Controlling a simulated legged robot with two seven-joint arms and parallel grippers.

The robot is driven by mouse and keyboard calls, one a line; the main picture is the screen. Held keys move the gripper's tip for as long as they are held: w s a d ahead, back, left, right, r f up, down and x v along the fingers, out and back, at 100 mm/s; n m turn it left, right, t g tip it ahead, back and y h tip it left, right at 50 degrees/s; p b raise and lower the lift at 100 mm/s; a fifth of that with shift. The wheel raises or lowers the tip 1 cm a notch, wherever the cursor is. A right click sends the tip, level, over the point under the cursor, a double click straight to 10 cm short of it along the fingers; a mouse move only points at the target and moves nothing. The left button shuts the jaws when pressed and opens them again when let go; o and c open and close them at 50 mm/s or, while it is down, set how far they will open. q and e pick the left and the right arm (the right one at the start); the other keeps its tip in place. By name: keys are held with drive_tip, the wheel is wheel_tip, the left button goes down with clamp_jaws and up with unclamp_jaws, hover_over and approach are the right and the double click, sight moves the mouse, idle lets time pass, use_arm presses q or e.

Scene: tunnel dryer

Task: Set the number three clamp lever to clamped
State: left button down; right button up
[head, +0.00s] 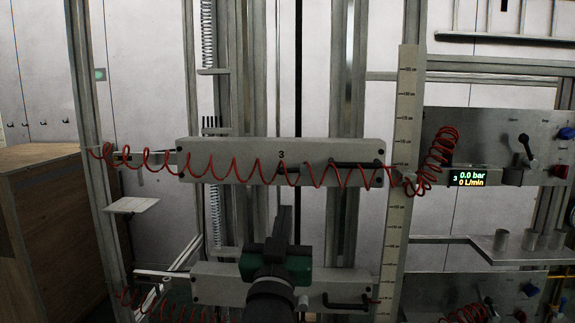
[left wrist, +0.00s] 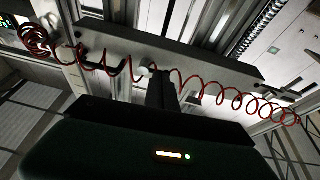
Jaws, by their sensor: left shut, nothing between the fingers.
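A grey clamp bar (head: 225,160) marked 3 runs level across the middle of the head view. A black handle (head: 355,165) sits on its right half, and a small dark part shows under the 3, partly behind the red coil. Which one is the clamp lever, and its setting, I cannot tell. The bar (left wrist: 195,62) crosses the left wrist view at a slant. My left gripper (head: 284,212) is shut and empty, pointing up just below the bar's middle. Its fingers (left wrist: 161,88) show before the bar in the left wrist view; contact is unclear. My right gripper is out of view.
A red coiled hose (head: 240,170) hangs across the bar's front. A second bar (head: 220,290) with a black handle lies below. A ruled upright (head: 397,230) stands right, beside a panel with a display (head: 468,178) reading 0.0 bar. A wooden box (head: 40,220) stands left.

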use_arm(q)
wheel_tip(320, 180, up, 6)
drive_tip(key=s+n+t+y, duration=0.1)
drive_tip(key=t, duration=0.1)
drive_tip(key=shift+s+n+y, duration=0.3)
drive_tip(key=shift+s, duration=0.05)
drive_tip(key=shift+a, duration=0.1)
wheel_tip(320, 180, up, 6)
drive_tip(key=p, duration=0.7)
hover_over(287, 172)
drive_tip(key=s, duration=0.2)
drive_tip(key=shift+s+f, duration=0.15)
drive_tip(key=shift+s, duration=0.05)
drive_tip(key=f, duration=0.3)
drive_tip(key=shift+w+f+p, duration=0.15)
drive_tip(key=shift+w+p, duration=0.05)
drive_tip(key=shift+p, duration=0.15)
drive_tip(key=shift+f, duration=0.65)
